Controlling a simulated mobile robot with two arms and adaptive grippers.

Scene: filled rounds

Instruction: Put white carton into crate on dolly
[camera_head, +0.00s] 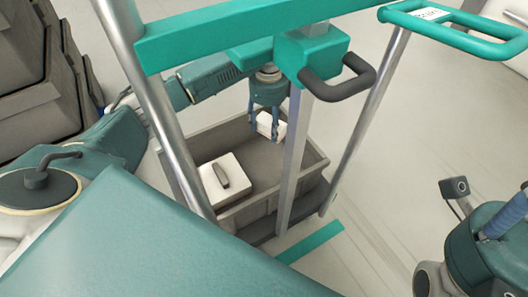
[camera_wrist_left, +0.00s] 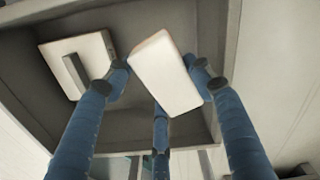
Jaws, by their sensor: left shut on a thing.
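My left gripper (camera_head: 268,117) is shut on a small white carton (camera_head: 265,125), which it holds tilted over the far part of the grey crate (camera_head: 262,207). In the left wrist view the carton (camera_wrist_left: 168,72) sits between the blue fingers, with the crate floor (camera_wrist_left: 135,28) behind it. The crate stands on a dark dolly (camera_head: 312,206). My right gripper (camera_head: 506,216) shows only in part at the right edge, so its jaws cannot be judged.
A white box (camera_head: 237,196) with a dark handle lies inside the crate's near left part. A teal-and-metal frame (camera_head: 200,38) with a grey post crosses in front of the crate. Dark stacked bins (camera_head: 30,95) stand at left.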

